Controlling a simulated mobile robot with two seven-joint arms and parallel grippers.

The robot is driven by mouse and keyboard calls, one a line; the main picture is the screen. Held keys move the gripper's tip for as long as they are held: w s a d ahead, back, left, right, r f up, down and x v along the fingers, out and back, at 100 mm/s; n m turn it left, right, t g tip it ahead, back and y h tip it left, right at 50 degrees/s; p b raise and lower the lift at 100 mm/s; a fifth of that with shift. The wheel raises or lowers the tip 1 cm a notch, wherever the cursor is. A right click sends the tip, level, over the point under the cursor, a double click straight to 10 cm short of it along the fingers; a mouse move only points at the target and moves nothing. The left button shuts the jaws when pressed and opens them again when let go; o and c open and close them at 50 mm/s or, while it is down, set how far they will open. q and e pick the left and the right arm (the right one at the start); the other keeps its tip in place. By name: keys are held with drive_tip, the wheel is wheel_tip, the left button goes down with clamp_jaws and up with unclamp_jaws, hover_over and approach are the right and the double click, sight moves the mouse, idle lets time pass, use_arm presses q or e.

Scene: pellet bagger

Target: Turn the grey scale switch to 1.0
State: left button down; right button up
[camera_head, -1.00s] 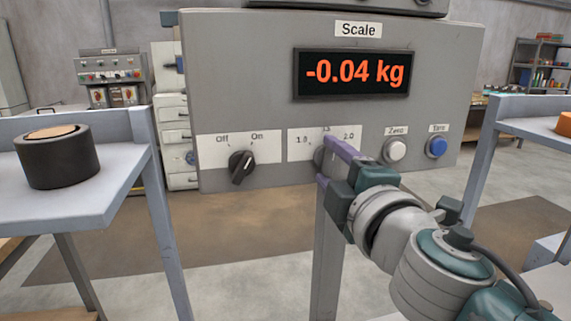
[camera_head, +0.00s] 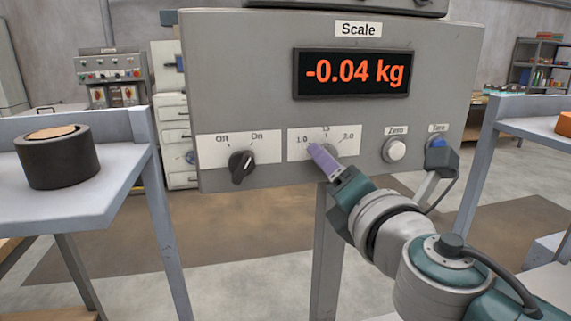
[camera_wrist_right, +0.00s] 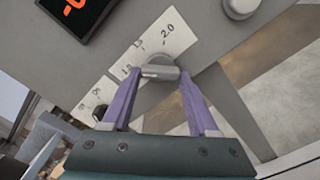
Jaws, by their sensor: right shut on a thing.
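The grey scale switch (camera_wrist_right: 160,72) sits between the purple fingers of my right gripper (camera_wrist_right: 160,75) in the wrist view. The gripper is shut on it. Its bar lies crosswise between the fingertips, with its left end towards the 1.0 label; I cannot make out a pointer mark. In the head view my right gripper (camera_head: 319,152) covers most of the switch. The white label plate (camera_head: 352,143) around it has marks at left, top and right, 1.0 being the left one. My left gripper is not in view.
The scale panel (camera_head: 230,80) has a display (camera_head: 352,74) reading -0.04 kg. A black Off/On switch (camera_head: 241,166) is at left. A white Zero button (camera_head: 394,150) and a blue Tare button (camera_head: 437,143) are at right, the latter partly behind my arm.

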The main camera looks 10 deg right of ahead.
drive_tip(key=shift+n, duration=0.7)
drive_tip(key=o, duration=1.4)
drive_tip(key=shift+s, duration=0.1)
drive_tip(key=s, duration=0.9)
drive_tip(key=shift+s+d, duration=0.2)
drive_tip(key=shift+s, duration=0.2)
